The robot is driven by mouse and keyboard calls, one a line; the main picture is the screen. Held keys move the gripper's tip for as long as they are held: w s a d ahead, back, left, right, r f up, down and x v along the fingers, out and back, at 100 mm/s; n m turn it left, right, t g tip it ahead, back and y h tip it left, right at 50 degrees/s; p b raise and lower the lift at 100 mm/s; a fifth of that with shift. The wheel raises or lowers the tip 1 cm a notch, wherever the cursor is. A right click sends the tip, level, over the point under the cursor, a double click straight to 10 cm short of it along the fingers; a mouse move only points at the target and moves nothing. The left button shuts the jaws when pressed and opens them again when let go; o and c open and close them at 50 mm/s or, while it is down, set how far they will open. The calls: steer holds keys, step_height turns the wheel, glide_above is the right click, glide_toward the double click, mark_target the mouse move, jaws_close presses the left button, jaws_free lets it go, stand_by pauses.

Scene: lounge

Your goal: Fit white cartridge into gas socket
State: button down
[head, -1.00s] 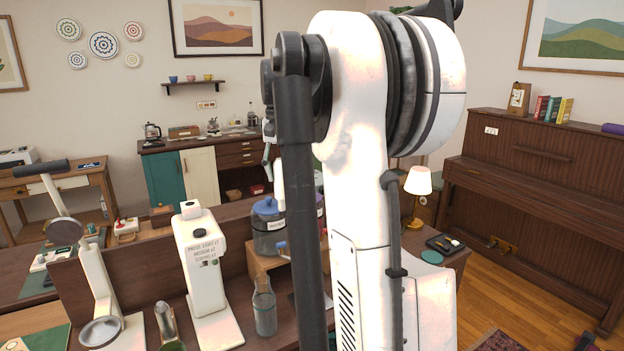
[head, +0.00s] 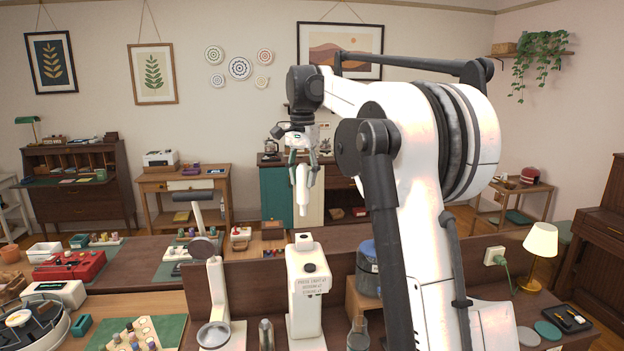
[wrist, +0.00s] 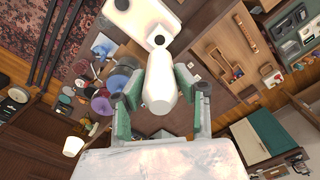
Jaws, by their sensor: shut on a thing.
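My gripper (head: 302,174) is shut on the white cartridge (head: 302,192), a smooth bottle shape hanging upright with its narrow end down. The wrist view also shows the cartridge (wrist: 160,88) between the green-grey fingers. It is in the air above the white drinks machine (head: 305,312), clear of it. The machine has press instructions on its front and a dark round spot (head: 310,268) on its upper face, with another dark spot (head: 303,240) behind. I cannot tell which spot is the gas socket. The machine's white top shows in the wrist view (wrist: 140,18).
A glass bottle (head: 357,337) and a blue-lidded jar (head: 367,265) stand right of the machine. A white lever press (head: 216,290) stands to its left. A low wooden partition (head: 262,282) runs behind the machine. A lit lamp (head: 541,245) is farther right.

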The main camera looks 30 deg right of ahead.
mark_target(303, 190)
steer(key=shift+f, duration=0.2)
steer(key=shift+f+b, duration=2.05)
steer(key=shift+f, duration=0.7)
steer(key=shift+f+b, duration=0.8)
steer(key=shift+f, duration=1.15)
steer(key=c, duration=1.2)
jaws_free()
steer(key=shift+r+p, duration=2.05)
steer(key=shift+r, duration=0.95)
